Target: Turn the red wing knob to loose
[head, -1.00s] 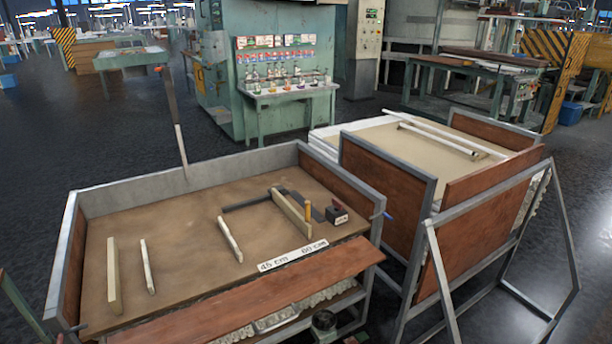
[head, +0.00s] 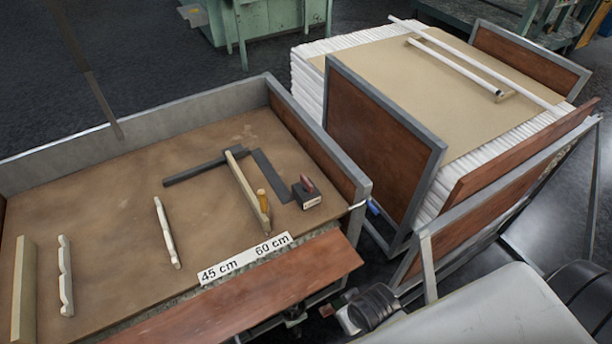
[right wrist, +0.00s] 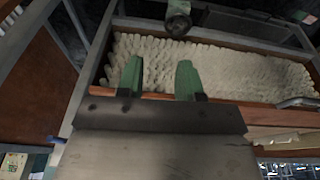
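The red wing knob (head: 307,183) is small and sits on top of a black block (head: 307,197) on the wooden bench top in the head view. The block is at the right end of a dark flat strip (head: 271,175). Whether the knob is tight or loose cannot be told. My right gripper (right wrist: 159,80) shows two green fingers apart with nothing between them in the right wrist view. Pale tube ends are in the background beyond the fingers. The knob is not seen in that view. My left gripper is not in view.
A wooden fence with a yellow handle (head: 262,201) stands just left of the block. A label plate (head: 245,257) reads 45 cm and 60 cm. A raised side wall (head: 315,140) is right of the block. A tube cart (head: 440,100) stands farther right.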

